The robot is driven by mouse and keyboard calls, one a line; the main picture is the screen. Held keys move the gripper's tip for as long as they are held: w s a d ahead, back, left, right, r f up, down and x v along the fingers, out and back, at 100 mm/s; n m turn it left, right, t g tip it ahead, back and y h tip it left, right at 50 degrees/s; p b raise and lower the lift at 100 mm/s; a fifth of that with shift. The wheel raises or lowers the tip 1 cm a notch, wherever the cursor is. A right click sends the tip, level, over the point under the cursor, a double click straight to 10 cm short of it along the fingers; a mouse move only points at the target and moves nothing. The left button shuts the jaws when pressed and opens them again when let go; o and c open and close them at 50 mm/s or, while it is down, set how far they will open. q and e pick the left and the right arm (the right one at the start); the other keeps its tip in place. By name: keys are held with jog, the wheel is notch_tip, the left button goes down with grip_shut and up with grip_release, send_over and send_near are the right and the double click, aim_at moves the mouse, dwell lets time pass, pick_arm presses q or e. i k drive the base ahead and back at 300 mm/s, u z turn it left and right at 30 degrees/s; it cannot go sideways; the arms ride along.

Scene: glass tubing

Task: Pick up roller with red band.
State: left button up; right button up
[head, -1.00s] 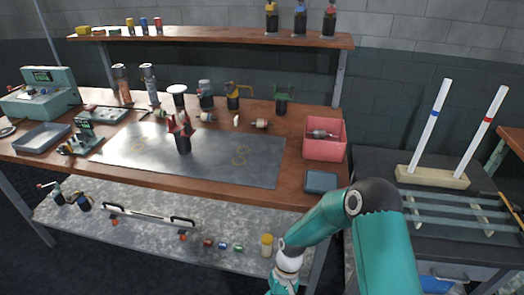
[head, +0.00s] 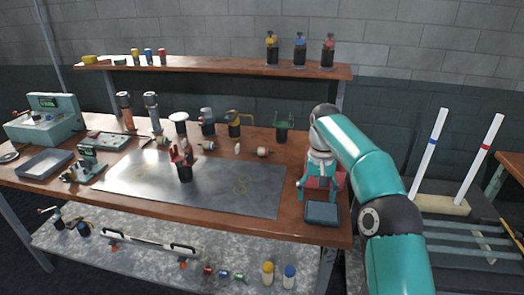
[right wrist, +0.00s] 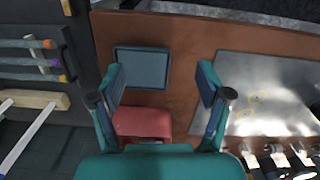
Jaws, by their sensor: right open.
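My right gripper (head: 320,190) is open and empty. It points down over the pink-red bin (right wrist: 142,122) at the right end of the bench and hides most of it in the head view. In the right wrist view the spread fingers (right wrist: 161,78) frame a dark blue-grey tray (right wrist: 140,68) and the bin. A pale roller (head: 264,152) with a reddish band lies on the bench left of the gripper, apart from it. Another pale roller (head: 208,145) lies further left; its band colour is unclear. A small red piece (head: 208,270) lies on the lower shelf.
A metal sheet (head: 225,190) covers the bench middle, with a red-pronged black stand (head: 185,170) on it. Several black-based holders stand along the back. A wooden rack (head: 447,205) with two white rods stands at right. An upper shelf (head: 215,69) spans behind.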

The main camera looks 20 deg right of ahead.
aim_at(261, 151)
jog(key=i, duration=1.45)
